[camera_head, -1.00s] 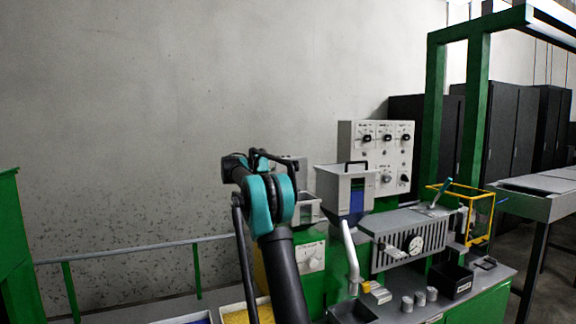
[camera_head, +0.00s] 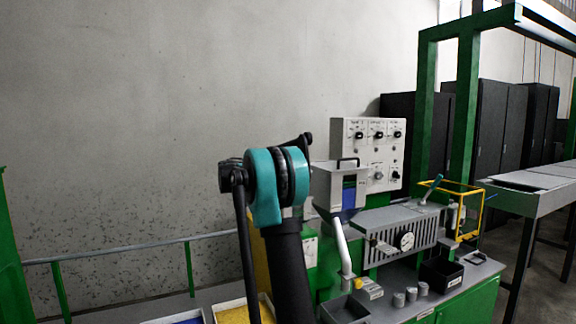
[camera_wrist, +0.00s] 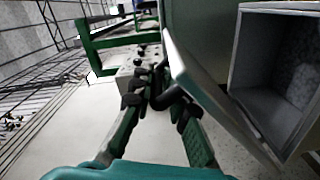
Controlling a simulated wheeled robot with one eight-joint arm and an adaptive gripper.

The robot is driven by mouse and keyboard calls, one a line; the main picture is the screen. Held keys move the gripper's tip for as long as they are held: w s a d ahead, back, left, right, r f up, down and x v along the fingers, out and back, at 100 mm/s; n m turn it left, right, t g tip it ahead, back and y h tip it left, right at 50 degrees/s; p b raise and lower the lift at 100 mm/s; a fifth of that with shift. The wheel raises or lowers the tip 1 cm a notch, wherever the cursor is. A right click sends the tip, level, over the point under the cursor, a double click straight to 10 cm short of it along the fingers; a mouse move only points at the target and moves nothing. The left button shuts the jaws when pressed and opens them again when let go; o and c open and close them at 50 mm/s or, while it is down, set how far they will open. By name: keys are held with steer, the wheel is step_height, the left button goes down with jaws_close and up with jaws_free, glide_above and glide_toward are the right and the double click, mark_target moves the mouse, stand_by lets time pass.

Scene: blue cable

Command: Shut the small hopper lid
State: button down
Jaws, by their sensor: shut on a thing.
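In the wrist view, the small hopper lid (camera_wrist: 212,92) is a grey panel standing tilted beside the open mouth of the small hopper (camera_wrist: 238,70). The hopper's inside shows, so the lid is open. My gripper (camera_wrist: 158,98) is shut on the lid's black handle (camera_wrist: 166,97), on the lid's outer face. In the head view, my arm hides my fingertips, the lid and most of the small hopper.
The larger hopper (camera_head: 341,190), with a black handle on top, stands just right of my arm. A control panel (camera_head: 384,140) is behind it. A grey ribbed machine (camera_head: 392,232) and a yellow frame (camera_head: 470,212) stand farther right. Trays (camera_head: 236,312) lie below.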

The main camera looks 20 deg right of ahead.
steer(key=s+f+m, duration=0.5)
steer(key=f+m, duration=0.1)
steer(key=shift+s+f, duration=0.15)
steer(key=shift+f, duration=0.05)
steer(key=shift+d+f, duration=0.1)
steer(key=shift+f, duration=0.05)
stand_by(0.5)
steer(key=c, duration=1.9)
jaws_free()
steer(key=o, duration=0.3)
steer(key=shift+s, duration=0.1)
steer(key=a, duration=1.2)
steer(key=shift+s+r, duration=0.15)
steer(key=shift+r, duration=0.05)
